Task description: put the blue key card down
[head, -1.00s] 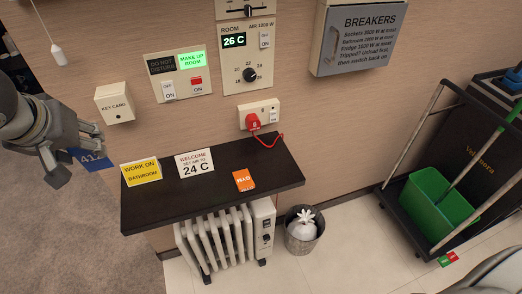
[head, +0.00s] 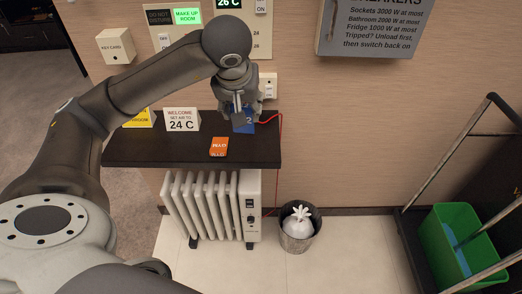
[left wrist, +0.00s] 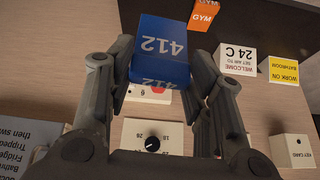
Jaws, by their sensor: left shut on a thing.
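The blue key card (head: 244,122), marked 412, is in my left gripper (head: 238,112) above the right back part of the dark shelf (head: 135,155). In the left wrist view the card (left wrist: 160,48) sits between the two fingers of the gripper (left wrist: 158,75), which are shut on it. I cannot tell whether the card touches the shelf. The arm hides part of the wall behind. My right gripper is not in view.
An orange GYM card (head: 219,146) lies on the shelf left of the blue card. A welcome sign (head: 182,120) and a yellow sign (head: 139,118) stand further left. A red cord (head: 281,135) hangs by the shelf's right end. The front right of the shelf is clear.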

